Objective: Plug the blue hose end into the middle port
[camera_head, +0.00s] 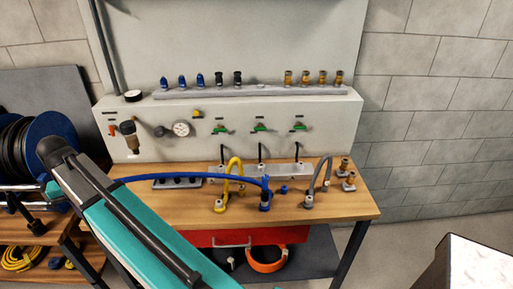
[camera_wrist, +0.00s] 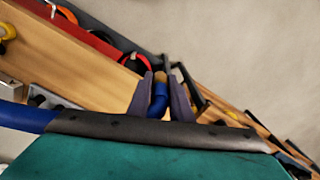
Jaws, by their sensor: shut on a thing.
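The blue hose (camera_head: 190,178) runs left from an upright blue fitting (camera_head: 265,199) on the bench and passes behind my teal arm. In the wrist view, my gripper (camera_wrist: 162,82) is shut on the blue hose end (camera_wrist: 158,97), which sits between its two dark fingers. The hose also enters the wrist view from the left (camera_wrist: 25,117). The head view hides my gripper and this end behind the arm. A pale block (camera_head: 285,170) stands along the back of the bench, with thin black uprights, the middle one (camera_head: 261,151) behind the blue fitting. Port openings are too small to see.
A yellow hose (camera_head: 234,160) arches left of the blue fitting, and a grey hose (camera_head: 326,170) arches right of it. Brass fittings (camera_head: 347,178) stand at the right end. The front strip of the wooden bench (camera_head: 180,211) is clear.

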